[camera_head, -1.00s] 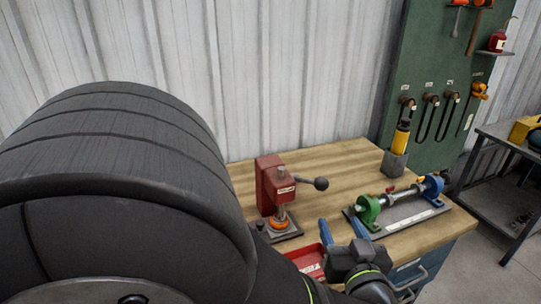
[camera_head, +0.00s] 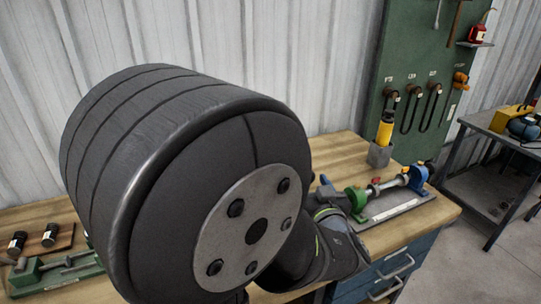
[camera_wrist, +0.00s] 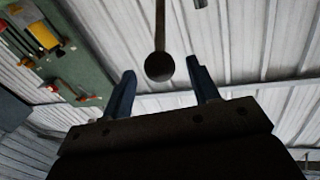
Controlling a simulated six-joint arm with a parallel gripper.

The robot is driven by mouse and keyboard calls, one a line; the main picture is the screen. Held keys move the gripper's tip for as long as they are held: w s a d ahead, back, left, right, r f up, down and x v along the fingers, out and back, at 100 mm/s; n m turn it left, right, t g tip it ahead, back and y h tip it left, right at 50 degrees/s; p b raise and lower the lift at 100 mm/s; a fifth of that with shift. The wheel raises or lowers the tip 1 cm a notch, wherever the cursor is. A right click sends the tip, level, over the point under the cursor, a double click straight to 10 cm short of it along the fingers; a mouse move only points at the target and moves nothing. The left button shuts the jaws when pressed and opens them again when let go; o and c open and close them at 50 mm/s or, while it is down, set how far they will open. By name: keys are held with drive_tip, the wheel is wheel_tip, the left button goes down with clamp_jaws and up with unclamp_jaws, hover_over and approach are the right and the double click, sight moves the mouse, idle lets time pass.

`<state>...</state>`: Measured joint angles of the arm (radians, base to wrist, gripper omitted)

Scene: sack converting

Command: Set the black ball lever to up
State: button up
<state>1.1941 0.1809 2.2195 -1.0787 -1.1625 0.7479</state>
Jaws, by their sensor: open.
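The black ball (camera_wrist: 159,67) of the lever shows in the wrist view at the end of a thin dark rod (camera_wrist: 160,25) that runs up out of the picture. My gripper (camera_wrist: 161,79) is open, with one blue finger on each side of the ball. The ball lies at about the level of the fingertips, with a gap visible on both sides; I cannot tell the exact depth. In the head view my arm hides the lever and its red press, and most of the gripper. The lever's angle cannot be told from these views.
On the bench (camera_head: 432,211), a green-and-blue roller fixture (camera_head: 386,195) stands right of my arm. A yellow-topped tool in a grey holder (camera_head: 380,154) stands behind it. A green device (camera_head: 60,268) and black cylinders (camera_head: 49,235) are at left. A green tool board (camera_head: 400,60) stands behind.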

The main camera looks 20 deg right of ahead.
drive_tip(key=shift+x, duration=2.55)
clamp_jaws()
drive_tip(key=shift+w+r+n+g, duration=0.15)
drive_tip(key=shift+w+r+g, duration=0.35)
drive_tip(key=shift+r, duration=0.1)
drive_tip(key=shift+w+r+n+g, duration=0.15)
drive_tip(key=shift+w+r+g, duration=0.25)
drive_tip(key=shift+r+g, duration=0.15)
drive_tip(key=w+r+g+y, duration=0.1)
drive_tip(key=w+r+g, duration=0.1)
drive_tip(key=w, duration=1.1)
drive_tip(key=shift+w+r, duration=0.25)
drive_tip(key=shift+r, duration=0.45)
drive_tip(key=shift+w+a+n, duration=0.15)
drive_tip(key=shift+w+n, duration=0.15)
drive_tip(key=shift+w, duration=0.2)
